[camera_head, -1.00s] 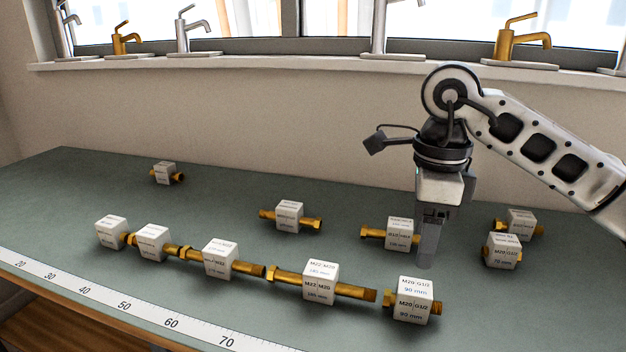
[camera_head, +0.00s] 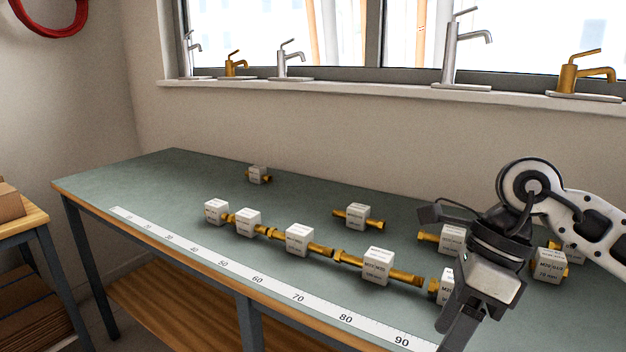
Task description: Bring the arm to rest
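My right arm comes in from the right edge. Its gripper (camera_head: 458,330) points down at the front right of the workbench (camera_head: 150,180), over the ruler's right end. Its fingers look close together with nothing visible between them, but the tips are near the lower picture area and I cannot tell whether they are fully shut. The gripper partly hides a labelled brass fitting (camera_head: 445,287) at the right end of a front row. My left gripper is not in view.
The row of brass fittings with white label cubes (camera_head: 298,239) runs along the ruler (camera_head: 255,280). Loose fittings lie behind, one at the back (camera_head: 258,174), one mid-bench (camera_head: 357,215), others near my arm. Taps (camera_head: 290,62) stand on the windowsill. The bench's left end is clear.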

